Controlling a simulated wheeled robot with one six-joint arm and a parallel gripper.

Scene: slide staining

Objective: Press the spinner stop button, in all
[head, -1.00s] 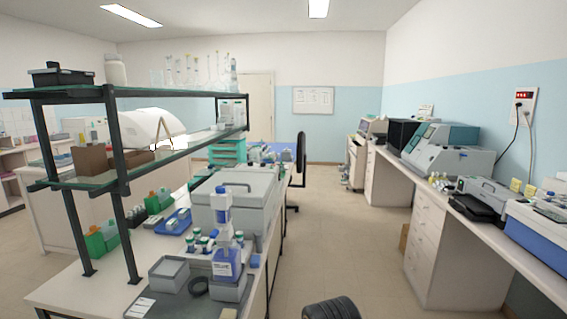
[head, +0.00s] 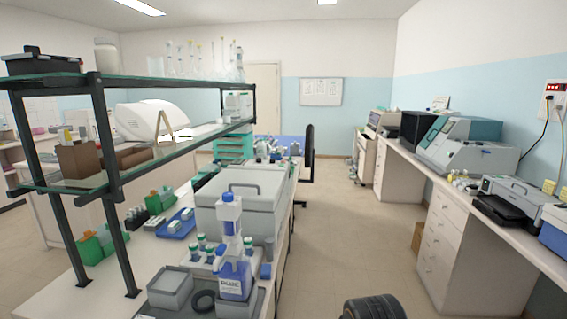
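No spinner stop button can be made out in the head view. A large grey lidded box-shaped machine (head: 243,195) stands on the left bench. A grey and teal machine with a sloped front (head: 467,147) stands on the right bench. I cannot tell from this distance which machine, if either, is the spinner. My gripper is not in view.
The left bench (head: 100,292) holds a blue-labelled bottle (head: 234,278), a grey open tray (head: 170,287) and a two-tier shelf (head: 168,90). The right bench (head: 448,235) carries a printer-like device (head: 520,197). Clear floor (head: 335,230) runs between the benches. A chair (head: 308,150) stands farther back.

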